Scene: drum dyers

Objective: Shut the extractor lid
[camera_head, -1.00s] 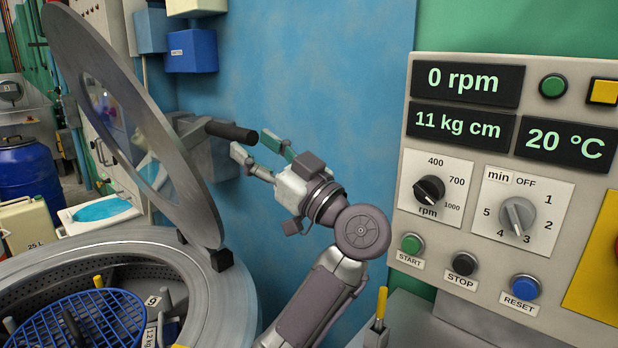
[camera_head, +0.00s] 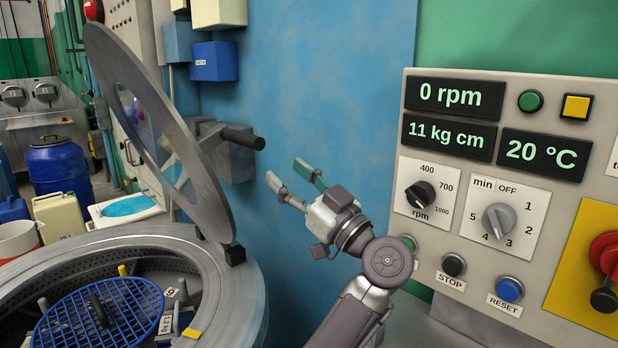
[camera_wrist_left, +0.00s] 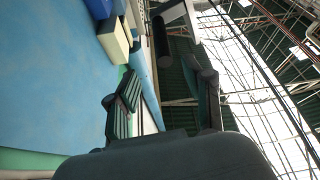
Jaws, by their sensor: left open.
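The extractor lid (camera_head: 207,190) is a grey metal ring with a clear window, standing raised and tilted on its hinge over the round metal extractor drum (camera_head: 228,284). A dark handle bar (camera_head: 243,137) sticks out to the right at the lid's grey hinge block, and a dark bar, probably this handle, shows in the left wrist view (camera_wrist_left: 161,42). My left gripper (camera_head: 288,180) is open and empty, below and right of the handle and apart from it, in front of the blue wall. My right gripper is not in view.
The control panel (camera_head: 480,245) with displays, knobs and buttons stands close to the right of my left arm. A blue barrel (camera_head: 60,168) and a cream canister (camera_head: 63,215) stand at the left.

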